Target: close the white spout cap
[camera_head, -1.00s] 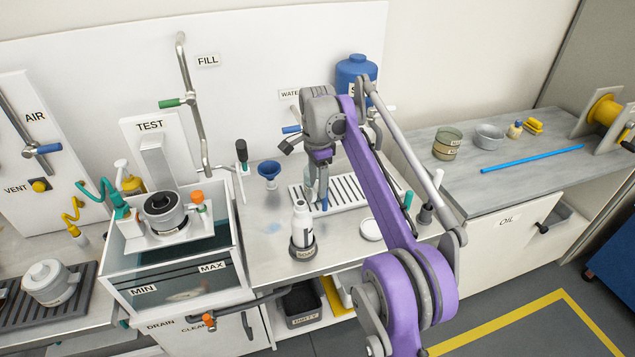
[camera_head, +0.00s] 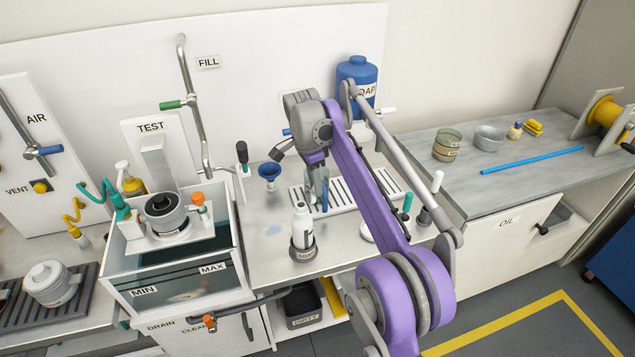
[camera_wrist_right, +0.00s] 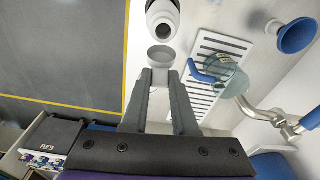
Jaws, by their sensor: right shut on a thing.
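My right gripper (camera_wrist_right: 161,80) is closed on a small pale, round, hollow piece (camera_wrist_right: 160,56) at its fingertips, which looks like the white spout cap. A white bottle top with a dark round opening (camera_wrist_right: 163,18) lies just beyond the held piece, seen from above. I cannot tell if the two touch. In the head view a white bottle (camera_head: 302,228) stands upright in a dark holder marked SOAP, left of my right arm. The right gripper's fingers are hard to make out in the head view. My left gripper is not in view.
A clear jug with a blue handle (camera_wrist_right: 232,80) stands on the slatted drain (camera_wrist_right: 208,60) close beside the gripper. A blue funnel (camera_head: 269,171) sits behind and left of the bottle. A glass tank (camera_head: 170,273) is further left. A blue soap tank (camera_head: 353,72) stands behind.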

